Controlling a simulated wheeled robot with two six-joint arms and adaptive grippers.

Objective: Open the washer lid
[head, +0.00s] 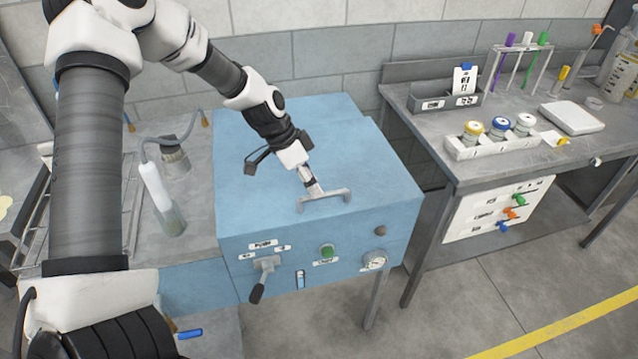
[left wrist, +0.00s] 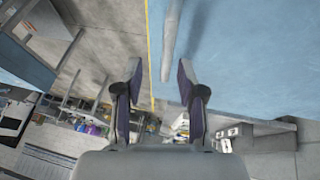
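The washer is a blue box with a flat blue lid (head: 270,150), which looks closed in the head view. A grey bar handle (head: 335,194) stands near the lid's front edge. My left gripper (head: 315,188) points down at the handle. In the left wrist view its two fingers (left wrist: 160,72) are spread apart. The handle bar (left wrist: 171,40) shows between the fingertips, nearer the right one. I cannot tell whether a finger touches it. My right gripper is in neither view.
The washer front has a black-handled lever (head: 259,288), a green button (head: 327,251) and a gauge (head: 374,260). A grey bench (head: 440,150) with a rack of capped bottles (head: 490,146) stands close on the right.

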